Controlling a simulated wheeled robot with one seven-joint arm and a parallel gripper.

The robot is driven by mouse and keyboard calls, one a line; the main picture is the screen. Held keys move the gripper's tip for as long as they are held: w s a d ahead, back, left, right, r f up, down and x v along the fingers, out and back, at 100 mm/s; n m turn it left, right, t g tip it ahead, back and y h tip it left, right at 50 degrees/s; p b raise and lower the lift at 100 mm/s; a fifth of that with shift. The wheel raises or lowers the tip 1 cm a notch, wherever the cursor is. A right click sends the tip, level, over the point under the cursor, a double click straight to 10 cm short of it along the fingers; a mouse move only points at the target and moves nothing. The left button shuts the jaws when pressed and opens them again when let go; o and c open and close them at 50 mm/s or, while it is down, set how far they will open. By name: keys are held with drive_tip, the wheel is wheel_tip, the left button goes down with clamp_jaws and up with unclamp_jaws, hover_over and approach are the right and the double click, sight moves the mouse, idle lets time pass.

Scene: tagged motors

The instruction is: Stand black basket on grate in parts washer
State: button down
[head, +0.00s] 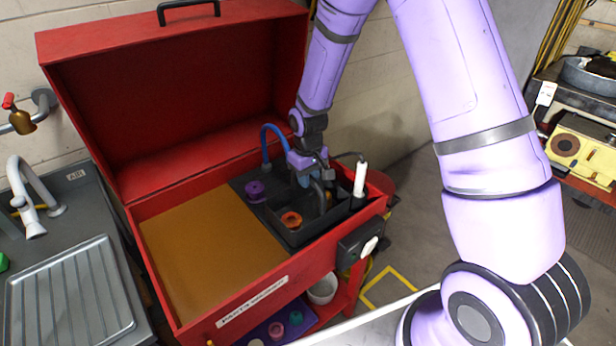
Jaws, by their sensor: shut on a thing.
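The red parts washer (240,300) stands with its lid up. The dark grate (245,184) lies in the right part of its tub. The black basket (295,240) is over the grate, roughly upright, with an orange ring-like part (291,219) inside it. My gripper (312,172) reaches down from above and is shut on the basket at its handle. The fingertips and part of the basket are hidden by my wrist. I cannot tell whether the basket's underside touches the grate.
A purple part (256,190) sits on the grate left of the basket. A blue hose (266,145) arches behind it. A white-capped brush or nozzle (360,178) stands at the tub's right. Brown liquid (205,250) fills the left side. A sink drainboard (70,295) is further left.

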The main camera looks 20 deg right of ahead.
drive_tip(key=shift+f, duration=0.4)
idle(0.4)
drive_tip(key=c, duration=0.9)
unclamp_jaws()
wheel_tip(320, 180, up, 11)
drive_tip(key=shift+f, duration=0.15)
drive_tip(key=s+d+r+m+t, duration=0.1)
drive_tip(key=s+d+r, duration=0.1)
drive_tip(key=s+r, duration=0.55)
drive_tip(key=s+d+r+m+t, duration=0.15)
drive_tip(key=s+r, duration=0.25)
drive_tip(key=r, duration=0.7)
drive_tip(key=s+d+r+t, duration=0.1)
drive_tip(key=s+r, duration=0.2)
drive_tip(key=s, duration=0.6)
drive_tip(key=s+d+r+m+t, duration=0.1)
drive_tip(key=s+r, duration=0.3)
drive_tip(key=s, duration=0.5)
drive_tip(key=shift+d+t, duration=0.35)
drive_tip(key=shift+d, duration=0.35)
